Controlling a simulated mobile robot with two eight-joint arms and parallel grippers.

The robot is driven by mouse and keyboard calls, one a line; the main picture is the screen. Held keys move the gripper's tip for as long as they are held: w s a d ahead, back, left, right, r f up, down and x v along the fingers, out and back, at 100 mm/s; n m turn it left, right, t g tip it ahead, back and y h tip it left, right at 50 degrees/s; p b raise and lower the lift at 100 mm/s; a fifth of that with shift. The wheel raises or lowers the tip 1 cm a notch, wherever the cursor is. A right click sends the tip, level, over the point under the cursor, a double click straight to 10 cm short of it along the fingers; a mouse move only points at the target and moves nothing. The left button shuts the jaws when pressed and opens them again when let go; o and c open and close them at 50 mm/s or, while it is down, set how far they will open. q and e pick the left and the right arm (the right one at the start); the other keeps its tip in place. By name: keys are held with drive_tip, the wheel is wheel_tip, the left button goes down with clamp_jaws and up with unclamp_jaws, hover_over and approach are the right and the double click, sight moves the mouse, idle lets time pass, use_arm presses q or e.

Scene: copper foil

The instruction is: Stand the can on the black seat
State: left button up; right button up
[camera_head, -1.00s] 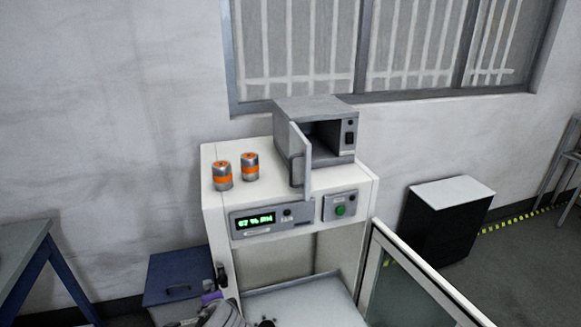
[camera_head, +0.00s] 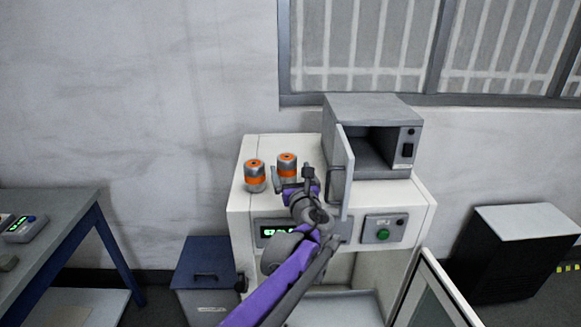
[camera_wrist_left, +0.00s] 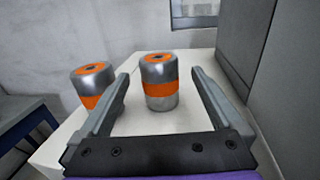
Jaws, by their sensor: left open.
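Two silver cans with orange bands and orange tops stand upright on top of a white cabinet. The left can (camera_head: 255,177) also shows in the left wrist view (camera_wrist_left: 91,85), partly behind a finger. The right can (camera_head: 287,165) is centred between the fingers in the left wrist view (camera_wrist_left: 160,85); neither finger visibly touches it. My left gripper (camera_head: 292,180) is open and empty, at the near side of the right can. It covers a little of that can in the head view. I can make out no black seat. My right gripper is not in view.
A grey oven (camera_head: 375,120) with its door (camera_head: 346,175) open stands close to the right of my left gripper. The white cabinet (camera_head: 245,208) has a display and a green button in front. A blue bin, a table and a black cabinet (camera_head: 505,265) stand around.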

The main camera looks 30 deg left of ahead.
sight(289, 166)
use_arm(q)
drive_tip(key=x, duration=0.5)
drive_tip(key=shift+w+a+f+p, duration=0.1)
drive_tip(key=shift+w+a+p, duration=0.1)
drive_tip(key=shift+p, duration=0.15)
drive_tip(key=shift+s, duration=0.1)
drive_tip(key=shift+c, duration=0.3)
drive_tip(key=c, duration=1.5)
